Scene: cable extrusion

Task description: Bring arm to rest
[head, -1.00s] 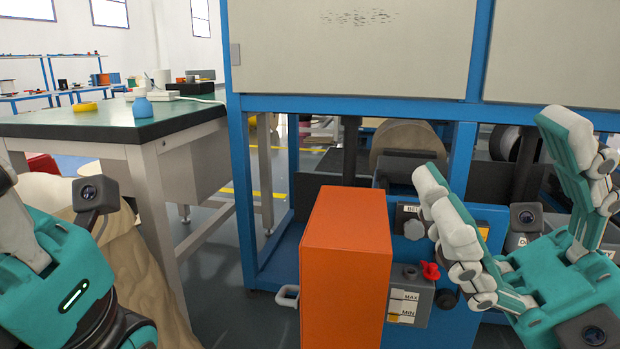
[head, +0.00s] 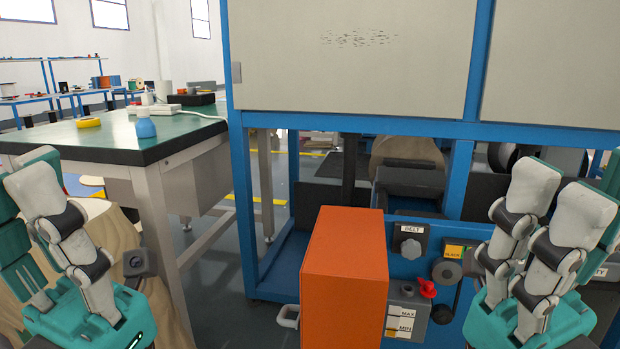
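My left gripper (head: 38,178) is at the left edge, fingers pointing up, with grey-white pads and a green finger behind them. It looks open and holds nothing that I can see. My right gripper (head: 568,190) is at the lower right, in front of the machine panel, fingers pointing up. Two grey-white fingers stand side by side and a green finger shows at the right edge. It looks open, with nothing visible in it. Both grippers are apart from the table and the orange box.
An orange box (head: 345,270) stands in the lower middle, beside the blue panel (head: 408,268) with a BELT knob and a red valve (head: 427,287). A green-topped table (head: 100,140) at the left carries a blue bottle (head: 145,123) and yellow tape (head: 88,122). Floor shows between table and machine.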

